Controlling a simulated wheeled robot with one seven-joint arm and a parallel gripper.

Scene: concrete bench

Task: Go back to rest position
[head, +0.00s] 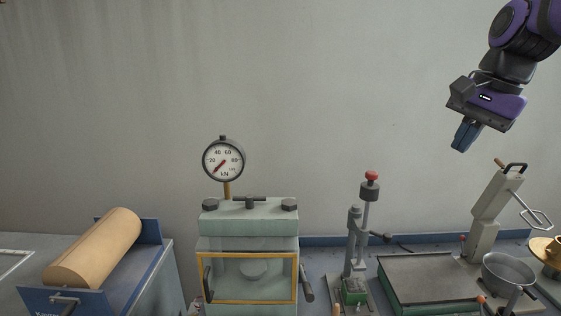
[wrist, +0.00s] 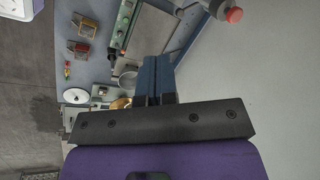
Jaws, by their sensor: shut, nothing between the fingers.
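My gripper (head: 464,137) hangs in the air at the upper right of the head view, in front of the grey wall and above the bench. Its blue fingers point down and a little left. They are shut and hold nothing. In the wrist view my gripper (wrist: 155,62) shows at the centre with its two fingers together. The fingers are clear of everything on the bench.
Below on the bench stand a press with a dial gauge (head: 223,160), a lever stand with a red knob (head: 372,175), a green-edged tray (head: 430,275), a beige mixer (head: 487,215) and a metal bowl (head: 508,271). A tan roll (head: 95,248) lies at left. The air before the wall is free.

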